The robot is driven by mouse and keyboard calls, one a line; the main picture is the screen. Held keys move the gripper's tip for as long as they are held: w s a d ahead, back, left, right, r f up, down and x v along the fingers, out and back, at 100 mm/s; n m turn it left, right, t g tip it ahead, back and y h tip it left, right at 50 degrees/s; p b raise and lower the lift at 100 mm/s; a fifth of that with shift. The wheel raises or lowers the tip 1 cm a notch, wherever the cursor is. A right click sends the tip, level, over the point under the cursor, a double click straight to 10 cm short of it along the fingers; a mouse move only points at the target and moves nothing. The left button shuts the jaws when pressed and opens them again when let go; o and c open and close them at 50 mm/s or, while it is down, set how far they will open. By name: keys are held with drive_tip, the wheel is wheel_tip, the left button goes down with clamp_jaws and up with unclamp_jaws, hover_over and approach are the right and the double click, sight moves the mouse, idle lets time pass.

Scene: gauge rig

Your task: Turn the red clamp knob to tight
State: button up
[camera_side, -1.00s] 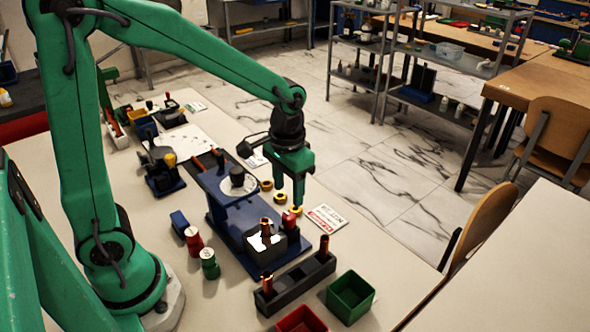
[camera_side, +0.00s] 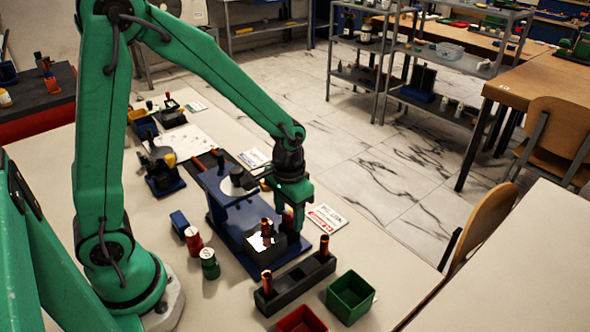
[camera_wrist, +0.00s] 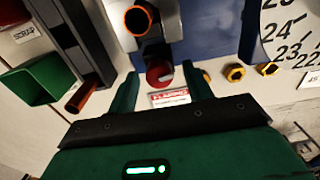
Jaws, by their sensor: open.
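The red clamp knob (camera_wrist: 158,73) shows in the wrist view with a pale mark on its right side, at the end of the grey clamp block (camera_wrist: 157,25). My gripper (camera_wrist: 160,80) is open, with one green finger on either side of the knob. I cannot tell whether the fingers touch it. In the side view my gripper (camera_side: 296,226) is low at the right side of the rig's dark clamp block (camera_side: 262,246). The knob is hidden behind my fingers there. A copper tube (camera_side: 266,228) stands in the block.
A card (camera_side: 326,217) with a red band lies right of the gripper. A dark rack (camera_side: 290,289) with copper tubes stands in front, beside a green bin (camera_side: 350,297) and a red bin (camera_side: 301,320). A round dial (camera_wrist: 290,40) and yellow nuts (camera_wrist: 235,72) are near the knob.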

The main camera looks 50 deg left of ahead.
drive_tip(key=c, duration=1)
drive_tip(key=shift+o, duration=0.2)
drive_tip(key=shift+m, duration=1)
drive_tip(key=o, duration=1)
drive_tip(key=shift+c, duration=0.2)
drive_tip(key=shift+r, duration=0.15)
